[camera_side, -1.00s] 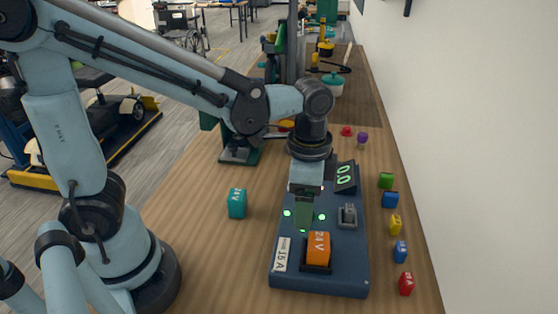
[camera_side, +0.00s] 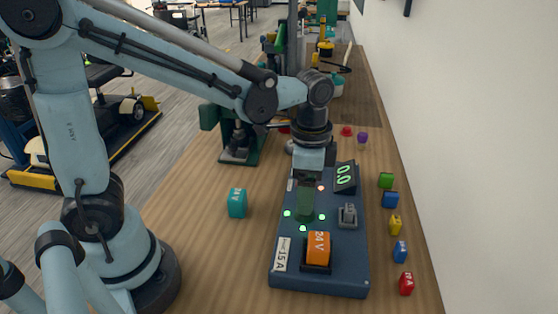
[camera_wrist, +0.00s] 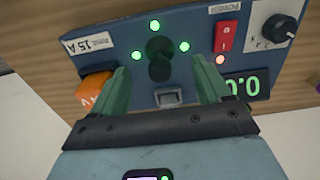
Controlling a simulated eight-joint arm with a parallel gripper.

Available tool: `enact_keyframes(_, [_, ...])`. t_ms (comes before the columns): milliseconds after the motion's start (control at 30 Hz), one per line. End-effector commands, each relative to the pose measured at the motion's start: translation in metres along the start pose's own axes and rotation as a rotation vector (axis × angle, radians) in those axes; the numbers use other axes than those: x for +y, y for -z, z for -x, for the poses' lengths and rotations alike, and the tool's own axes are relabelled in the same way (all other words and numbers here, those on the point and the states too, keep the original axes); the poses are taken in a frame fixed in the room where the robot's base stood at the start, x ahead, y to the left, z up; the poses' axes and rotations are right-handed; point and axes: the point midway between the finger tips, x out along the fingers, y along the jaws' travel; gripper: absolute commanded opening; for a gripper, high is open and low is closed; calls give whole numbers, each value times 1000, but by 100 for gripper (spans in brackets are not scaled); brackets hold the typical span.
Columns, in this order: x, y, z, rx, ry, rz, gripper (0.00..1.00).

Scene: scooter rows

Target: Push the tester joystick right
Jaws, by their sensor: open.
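The blue tester (camera_side: 342,275) lies on the wooden bench in the side view. Its dark joystick (camera_wrist: 158,58) shows in the wrist view with lit green lights above, left and right of it. It looks upright, seen from nearly above. My gripper (camera_wrist: 161,66) is open, its two green fingers on either side of the joystick in that picture; I cannot tell whether they touch it. In the side view my gripper (camera_side: 305,210) is over the middle of the tester, and its fingers hide the joystick.
The tester carries an orange 24V block (camera_side: 318,247), a grey switch (camera_side: 348,215), a green-digit display (camera_side: 344,175), a red power switch (camera_wrist: 225,37) and a dial (camera_wrist: 279,28). A teal block (camera_side: 237,203) stands left. Several coloured blocks line the right. Bench between teal block and tester is clear.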

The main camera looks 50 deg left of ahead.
Motion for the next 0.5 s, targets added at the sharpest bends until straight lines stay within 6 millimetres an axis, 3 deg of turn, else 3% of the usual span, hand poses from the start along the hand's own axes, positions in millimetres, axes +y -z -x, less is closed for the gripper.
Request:
enact_keyframes(233, [0, 0, 3, 0, 0, 0, 77])
enact_keyframes(500, [0, 0, 22, 0, 0, 0, 77])
